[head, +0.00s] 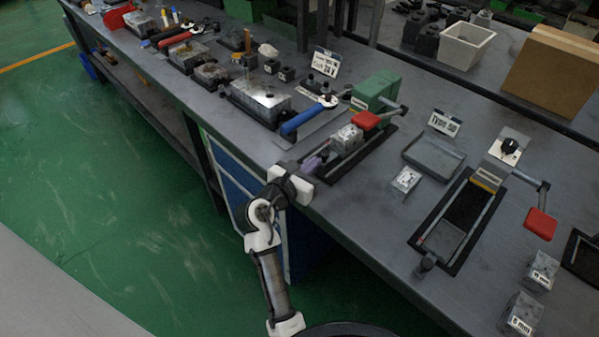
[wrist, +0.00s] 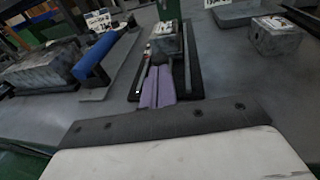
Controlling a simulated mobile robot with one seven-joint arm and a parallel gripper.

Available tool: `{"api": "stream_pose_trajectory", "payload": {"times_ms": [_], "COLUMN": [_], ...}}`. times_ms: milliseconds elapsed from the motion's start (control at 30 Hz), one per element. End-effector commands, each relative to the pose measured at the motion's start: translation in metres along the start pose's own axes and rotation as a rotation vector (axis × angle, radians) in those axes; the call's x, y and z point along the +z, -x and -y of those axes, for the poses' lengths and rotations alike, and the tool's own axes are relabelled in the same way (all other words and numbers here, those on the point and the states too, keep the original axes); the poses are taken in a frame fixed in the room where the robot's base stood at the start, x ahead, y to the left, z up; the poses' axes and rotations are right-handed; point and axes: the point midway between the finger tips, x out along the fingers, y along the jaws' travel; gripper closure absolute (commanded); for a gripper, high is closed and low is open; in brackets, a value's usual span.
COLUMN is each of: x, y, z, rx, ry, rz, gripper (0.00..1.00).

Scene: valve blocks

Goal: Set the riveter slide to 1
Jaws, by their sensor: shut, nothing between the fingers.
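My gripper (head: 318,158) is at the bench's front edge, its purple fingers shut together with nothing between them. The fingers also show in the wrist view (wrist: 159,86), pointing along a black rail fixture (wrist: 196,82). I take this fixture as the riveter, but no name is legible. In the head view the fixture (head: 374,155) has a green body (head: 375,90) and a red-ended lever (head: 366,121). A grey metal block (head: 347,139) sits on its rail just beyond my fingertips; it also shows in the wrist view (wrist: 166,45). I cannot tell whether they touch. Slide marks are unreadable.
A blue-handled tool (head: 302,119) lies left of the fixture. A loose block (head: 406,180) and a grey tray (head: 433,157) are to its right. Another black fixture (head: 462,212) with a red-ended lever (head: 540,223) stands further right.

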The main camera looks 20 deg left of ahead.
Motion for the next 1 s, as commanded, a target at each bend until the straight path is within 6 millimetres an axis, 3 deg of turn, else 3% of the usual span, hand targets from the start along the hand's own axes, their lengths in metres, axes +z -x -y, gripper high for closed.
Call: {"api": "stream_pose_trajectory", "payload": {"times_ms": [200, 567, 833, 1000], "x": [0.0, 0.001, 0.008, 0.006], "y": [-0.015, -0.018, -0.05, -0.056], "z": [0.0, 0.0, 0.006, 0.006], "rx": [-0.001, -0.001, -0.003, 0.0], "ry": [0.0, 0.0, 0.002, 0.001], "rz": [0.0, 0.0, -0.002, 0.0], "gripper": [1.0, 1.0, 1.0, 1.0]}}
